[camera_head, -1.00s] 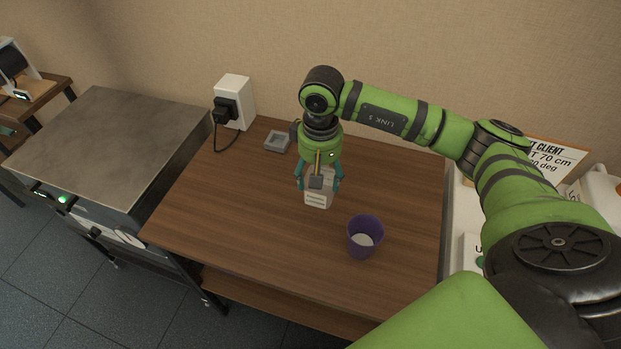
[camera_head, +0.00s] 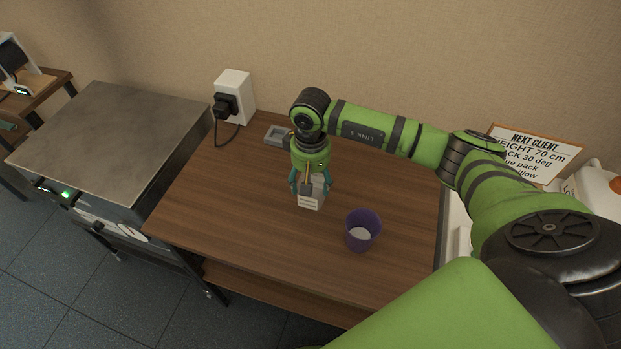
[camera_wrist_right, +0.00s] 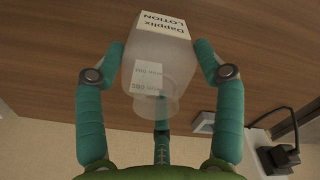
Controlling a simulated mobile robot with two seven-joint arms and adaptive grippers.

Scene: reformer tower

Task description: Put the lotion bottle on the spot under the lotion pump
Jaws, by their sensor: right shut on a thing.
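The lotion bottle (camera_head: 312,199) is pale, with a white label reading "Dapplix LOTION" in the right wrist view (camera_wrist_right: 158,70). My right gripper (camera_head: 311,186) is shut on it from above, over the middle of the wooden table. Its teal fingers show on both sides of the bottle in the right wrist view (camera_wrist_right: 172,62). I cannot tell whether the bottle's base touches the table. A small grey square tray (camera_head: 277,135) lies behind and to the left, partly beside my arm. I cannot make out a lotion pump. My left gripper is not in view.
A purple cup (camera_head: 362,231) stands right and in front of the bottle. A white wall outlet with a black plug (camera_head: 228,105) is at the back left; its cord reaches the table. A metal-topped cabinet (camera_head: 115,135) stands left. The table's (camera_head: 215,205) left and front are clear.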

